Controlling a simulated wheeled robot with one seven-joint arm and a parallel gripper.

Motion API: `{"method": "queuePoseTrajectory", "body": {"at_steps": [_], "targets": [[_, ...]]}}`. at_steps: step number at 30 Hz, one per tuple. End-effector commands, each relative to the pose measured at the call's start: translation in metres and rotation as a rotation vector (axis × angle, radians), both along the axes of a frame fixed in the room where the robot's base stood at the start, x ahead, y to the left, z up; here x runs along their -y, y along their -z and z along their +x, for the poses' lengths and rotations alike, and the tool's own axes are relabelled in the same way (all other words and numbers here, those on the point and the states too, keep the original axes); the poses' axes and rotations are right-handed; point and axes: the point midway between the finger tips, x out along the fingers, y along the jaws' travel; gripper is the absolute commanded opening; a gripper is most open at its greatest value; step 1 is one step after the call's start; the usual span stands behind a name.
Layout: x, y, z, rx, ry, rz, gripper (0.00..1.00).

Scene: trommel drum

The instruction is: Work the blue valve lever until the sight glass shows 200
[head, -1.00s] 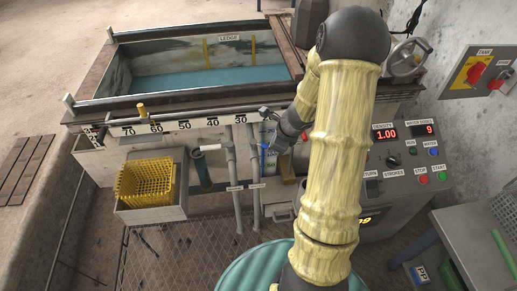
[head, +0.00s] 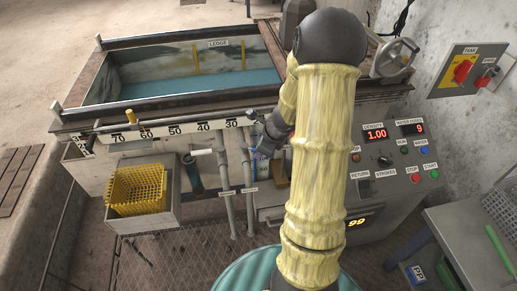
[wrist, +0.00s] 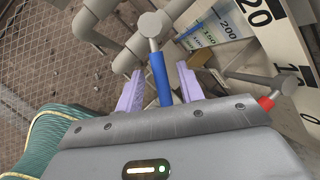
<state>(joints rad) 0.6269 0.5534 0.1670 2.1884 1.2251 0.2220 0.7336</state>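The blue valve lever (wrist: 160,80) shows in the wrist view, a blue sleeve on a rod with a round grey metal end above it. My gripper (wrist: 158,72) is open, its two lilac fingers on either side of the lever with a gap to each. The sight glass (wrist: 193,38) is just beyond, beside a scale plate marked 200 and 100. Blue shows along the glass, but I cannot read its level exactly. In the head view my wrist is low at the tank front, and my arm hides part of that area.
A second lever with a red sleeve (wrist: 266,103) is at the right in the wrist view. Grey pipes (wrist: 95,20) run close by at the upper left. In the head view a yellow basket (head: 137,190) stands left, and a control panel (head: 395,160) reads density 1.00.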

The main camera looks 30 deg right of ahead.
Motion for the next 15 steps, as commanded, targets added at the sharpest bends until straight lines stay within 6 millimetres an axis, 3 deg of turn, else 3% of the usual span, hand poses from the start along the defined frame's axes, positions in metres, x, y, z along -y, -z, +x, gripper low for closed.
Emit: {"method": "queuePoseTrajectory", "body": {"at_steps": [8,15], "targets": [[0.004,-0.004,-0.004,-0.002,0.007,-0.003,0.38],[0.01,-0.035,-0.016,-0.002,0.012,-0.005,0.38]]}}
